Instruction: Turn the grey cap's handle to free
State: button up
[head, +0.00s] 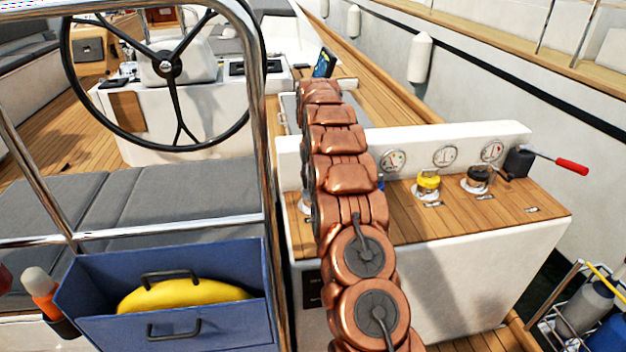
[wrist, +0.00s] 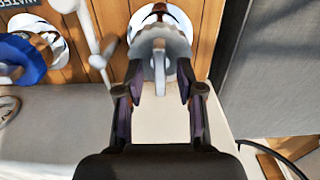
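The grey cap (wrist: 160,45) sits on a round white base on the wooden panel in the wrist view. Its narrow handle (wrist: 160,78) points down the picture, toward me. My gripper (wrist: 160,82) is open, with one finger on each side of the handle and a visible gap to both. In the head view my arm hides the gripper and the grey cap. A blue cap (wrist: 27,58) is to the left in the wrist view. A yellow cap (head: 428,180) and a black cap (head: 478,178) stand on the panel (head: 455,215) in the head view.
A white rod-like part (wrist: 90,40) stands between the grey and blue caps. Round gauges (head: 445,156) line the white upright behind the panel. A red-ended lever (head: 572,166) sticks out at right. A steel rail (head: 268,180) and blue box (head: 170,333) are to the left.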

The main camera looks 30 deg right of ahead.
jog(key=shift+r, duration=0.1)
jog(key=shift+r, duration=3.6)
